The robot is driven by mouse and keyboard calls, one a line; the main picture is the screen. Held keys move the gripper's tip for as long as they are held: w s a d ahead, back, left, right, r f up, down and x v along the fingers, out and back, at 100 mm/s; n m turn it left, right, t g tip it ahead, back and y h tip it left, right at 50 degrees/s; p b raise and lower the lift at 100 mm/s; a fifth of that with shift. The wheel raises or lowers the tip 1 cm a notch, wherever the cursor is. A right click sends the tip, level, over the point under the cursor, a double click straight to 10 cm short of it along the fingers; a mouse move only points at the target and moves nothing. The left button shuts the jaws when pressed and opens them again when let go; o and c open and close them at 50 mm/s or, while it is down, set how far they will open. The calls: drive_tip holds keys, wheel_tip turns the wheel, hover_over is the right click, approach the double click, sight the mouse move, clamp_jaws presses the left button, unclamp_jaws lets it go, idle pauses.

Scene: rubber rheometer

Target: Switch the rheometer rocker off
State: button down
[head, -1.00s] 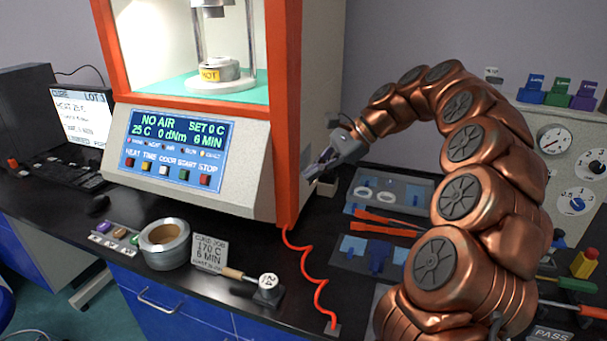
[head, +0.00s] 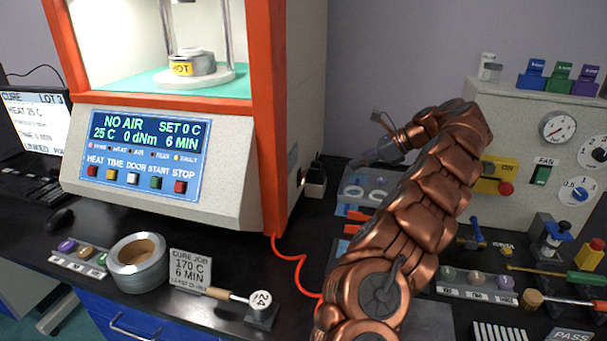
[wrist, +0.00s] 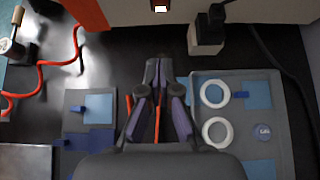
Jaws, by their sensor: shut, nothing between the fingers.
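The rheometer (head: 160,210) stands at the left, orange-framed, with its blue display panel (head: 146,155) lit and reading NO AIR. My gripper (wrist: 158,65) is shut and empty, over the black bench in front of that wall and apart from the rocker. In the head view my gripper (head: 365,158) is right of the rheometer, partly hidden by my arm.
A black plug in a socket box (wrist: 206,38) with a cable sits right of the rocker. A grey tray (wrist: 245,85) with white rings lies below it. A red coiled cord (wrist: 72,50) runs at left. A panel with gauges (head: 530,130) stands at the right.

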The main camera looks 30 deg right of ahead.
approach(302, 182)
drive_tip(key=x, duration=0.4)
drive_tip(key=shift+w+f, duration=0.35)
drive_tip(key=shift+w+a, duration=0.35)
drive_tip(key=shift+w, duration=0.15)
